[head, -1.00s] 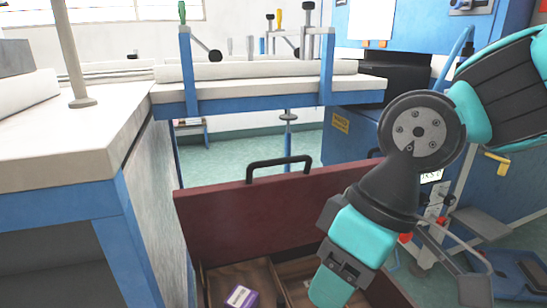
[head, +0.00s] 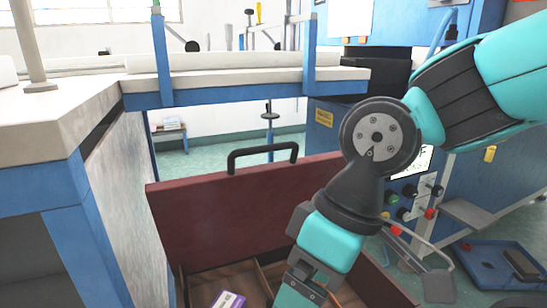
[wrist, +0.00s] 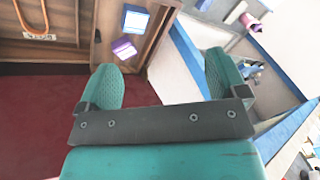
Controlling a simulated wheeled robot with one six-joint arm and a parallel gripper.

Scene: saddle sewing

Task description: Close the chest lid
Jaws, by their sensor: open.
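The chest's dark red lid (head: 225,215) stands raised in the head view, with a black handle (head: 262,157) on its top edge. The open chest body (head: 215,283) below shows wooden compartments. A purple and white box (head: 228,300) lies inside; it also shows in the wrist view (wrist: 124,49). My gripper (wrist: 165,72) is open and empty in the wrist view, with teal fingers apart. A dark red surface, apparently the lid (wrist: 50,125), fills the lower left there. In the head view my gripper is over the chest's right part, its fingertips cut off by the lower edge.
A workbench (head: 60,115) with blue legs stands close on the left. A blue-framed bench (head: 240,92) stands behind the lid. A blue machine (head: 330,130) with knobs is at the right, and a blue tray (head: 505,265) lies on the floor there.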

